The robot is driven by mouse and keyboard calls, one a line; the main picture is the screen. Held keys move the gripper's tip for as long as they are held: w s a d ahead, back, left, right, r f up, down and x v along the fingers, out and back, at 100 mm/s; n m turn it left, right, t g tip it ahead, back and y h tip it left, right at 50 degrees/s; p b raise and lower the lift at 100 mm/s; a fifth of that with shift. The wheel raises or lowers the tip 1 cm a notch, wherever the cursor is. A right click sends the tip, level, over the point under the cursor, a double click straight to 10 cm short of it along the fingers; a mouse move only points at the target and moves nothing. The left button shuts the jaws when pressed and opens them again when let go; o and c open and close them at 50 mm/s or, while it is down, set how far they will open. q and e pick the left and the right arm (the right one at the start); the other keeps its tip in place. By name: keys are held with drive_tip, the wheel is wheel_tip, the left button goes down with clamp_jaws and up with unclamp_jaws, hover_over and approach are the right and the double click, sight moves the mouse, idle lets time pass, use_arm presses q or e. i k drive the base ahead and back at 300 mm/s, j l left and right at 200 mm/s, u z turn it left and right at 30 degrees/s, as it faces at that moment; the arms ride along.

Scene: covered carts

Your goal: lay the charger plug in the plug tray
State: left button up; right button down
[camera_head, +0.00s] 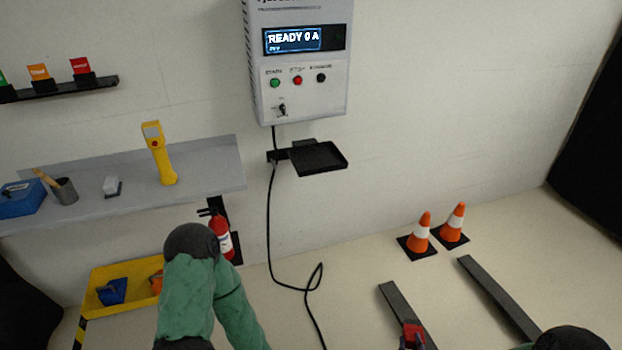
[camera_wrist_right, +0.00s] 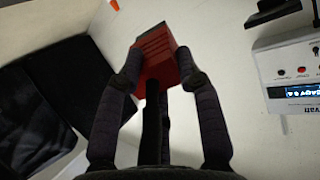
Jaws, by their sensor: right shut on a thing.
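The charger plug is a red block (camera_wrist_right: 156,48), held between the dark fingertips of my right gripper (camera_wrist_right: 160,70) in the right wrist view. In the head view the red plug (camera_head: 412,332) shows at the bottom edge, with little of my right gripper visible around it. The plug tray (camera_head: 320,158) is a shallow black tray on the wall below the charger box (camera_head: 300,95); it looks empty. The plug is well apart from it, lower and to its right in the picture. My left arm shows at lower left, but its gripper is out of view.
A black cable (camera_head: 271,215) hangs from the charger box and loops to the floor. A grey shelf (camera_head: 215,172) at left bears a yellow handheld device (camera_head: 158,152). A fire extinguisher (camera_head: 222,236), orange cones (camera_head: 420,232) and dark floor rails (camera_head: 495,295) stand around.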

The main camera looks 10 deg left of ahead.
sight(325, 165)
drive_tip(key=i+j+u, duration=0.4)
drive_tip(key=i+u, duration=0.45)
drive_tip(key=i+j, duration=0.05)
drive_tip(key=i, duration=0.05)
